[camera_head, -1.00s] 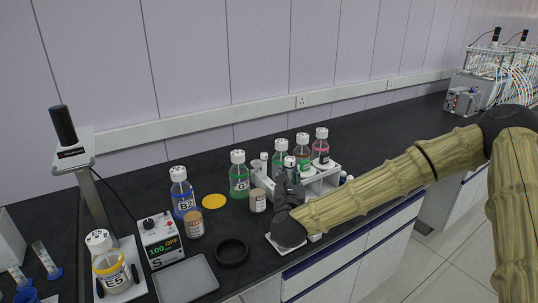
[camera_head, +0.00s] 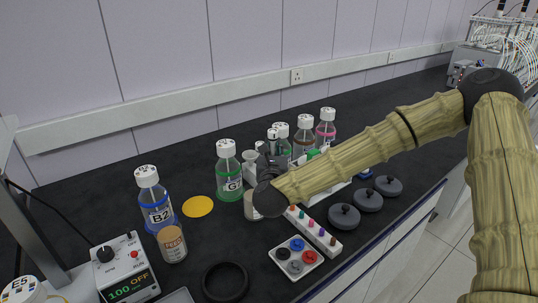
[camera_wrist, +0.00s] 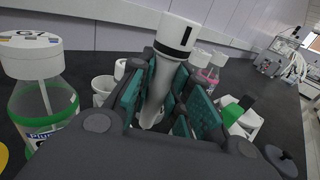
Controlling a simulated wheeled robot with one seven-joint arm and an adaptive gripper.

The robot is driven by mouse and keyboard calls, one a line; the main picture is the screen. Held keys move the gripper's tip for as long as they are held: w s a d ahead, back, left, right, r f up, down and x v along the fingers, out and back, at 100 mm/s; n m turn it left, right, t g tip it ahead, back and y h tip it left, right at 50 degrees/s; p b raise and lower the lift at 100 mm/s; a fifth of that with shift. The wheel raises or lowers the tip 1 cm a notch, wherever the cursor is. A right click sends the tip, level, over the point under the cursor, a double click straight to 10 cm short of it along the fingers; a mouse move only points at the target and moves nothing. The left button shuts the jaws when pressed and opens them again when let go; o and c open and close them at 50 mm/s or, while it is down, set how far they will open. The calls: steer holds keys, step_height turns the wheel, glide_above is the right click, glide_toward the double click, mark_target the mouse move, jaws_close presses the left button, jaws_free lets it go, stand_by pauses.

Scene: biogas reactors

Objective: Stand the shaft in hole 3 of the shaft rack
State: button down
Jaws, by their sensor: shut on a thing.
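A white cylinder with a black mark on its top, taken to be the shaft (camera_wrist: 177,42), stands upright but tilted between the teal pads of my gripper (camera_wrist: 160,95) in the wrist view. In the head view my gripper (camera_head: 267,165) is dark and shut on it, and its white top (camera_head: 273,134) shows just above. A white rack (camera_head: 332,191) is partly covered by my arm. I cannot tell whether it is the shaft rack, and no hole 3 can be made out.
A green-banded bottle G (camera_head: 229,172) stands close left of my gripper, with blue bottle B2 (camera_head: 153,200) farther left. Several capped bottles stand behind. A strip of coloured pegs (camera_head: 313,230), a four-button tray (camera_head: 296,262) and dark discs (camera_head: 345,217) lie in front.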

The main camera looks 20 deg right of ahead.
steer(key=shift+w+f, duration=0.25)
steer(key=shift+f, duration=0.15)
steer(key=shift+a, duration=0.1)
steer(key=shift+f, duration=0.15)
steer(key=shift+f+b, duration=0.6)
steer(key=shift+f, duration=1.4)
steer(key=shift+s+b, duration=0.1)
steer(key=shift+b, duration=1.2)
stand_by(2.4)
steer(key=shift+f+b, duration=0.3)
steer(key=shift+b, duration=0.3)
stand_by(1.1)
